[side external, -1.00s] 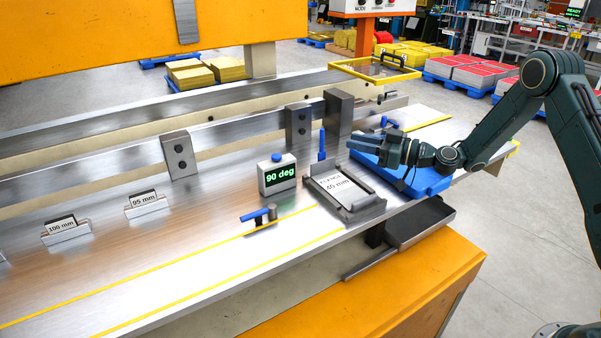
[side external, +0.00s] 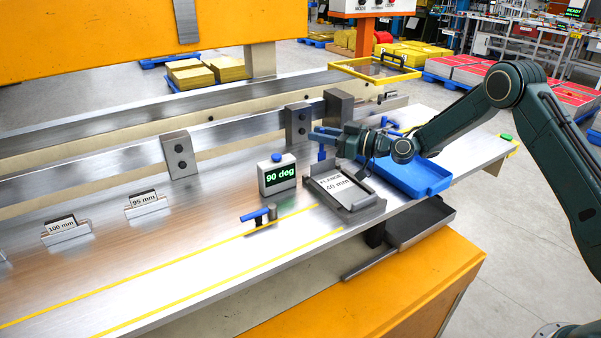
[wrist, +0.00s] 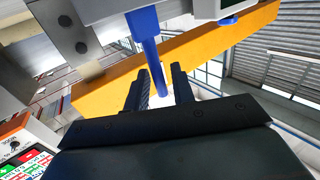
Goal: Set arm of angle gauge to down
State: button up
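The angle gauge's grey display box (side external: 277,176) reads 90 deg and has a blue knob on top. A blue upright arm (side external: 321,154) stands just right of it, behind the 40 mm flange holder (side external: 345,190). My gripper (side external: 322,136) is at the upper part of this arm. In the wrist view the blue arm (wrist: 149,48) runs between my two fingers (wrist: 158,88), with a gap visible beside it. My gripper looks open around the arm. The edge of the display box (wrist: 212,8) shows at the top there.
A blue tray (side external: 420,180) lies right of the holder, under my arm. A steel block (side external: 338,108) stands close behind my gripper. A small blue-handled lever (side external: 258,215) lies in front of the display box. The bench front at left is mostly clear.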

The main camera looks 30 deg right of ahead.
grip_shut()
jog(key=shift+w, duration=0.15)
jog(key=shift+w+f+m+g+h, duration=0.4)
jog(key=shift+w+f+m+g, duration=0.15)
jog(key=shift+w+g, duration=0.55)
jog(key=shift+w+f+m+g+h, duration=0.4)
jog(key=shift+w+f+m+g, duration=0.15)
jog(key=shift+w+g, duration=0.45)
jog(key=shift+w+f+m+g+h, duration=0.4)
jog(key=shift+w+f+m+g, duration=0.15)
jog(key=shift+w+g, duration=0.55)
jog(key=shift+w+f, duration=0.2)
jog(key=shift+w, duration=0.05)
jog(key=shift+w+f+m+g, duration=0.3)
jog(key=shift+f+g, duration=0.2)
jog(key=shift+g, duration=0.1)
jog(key=shift+w+f+m+g, duration=0.3)
jog(key=shift+f+g, duration=0.15)
jog(key=shift+g, duration=0.15)
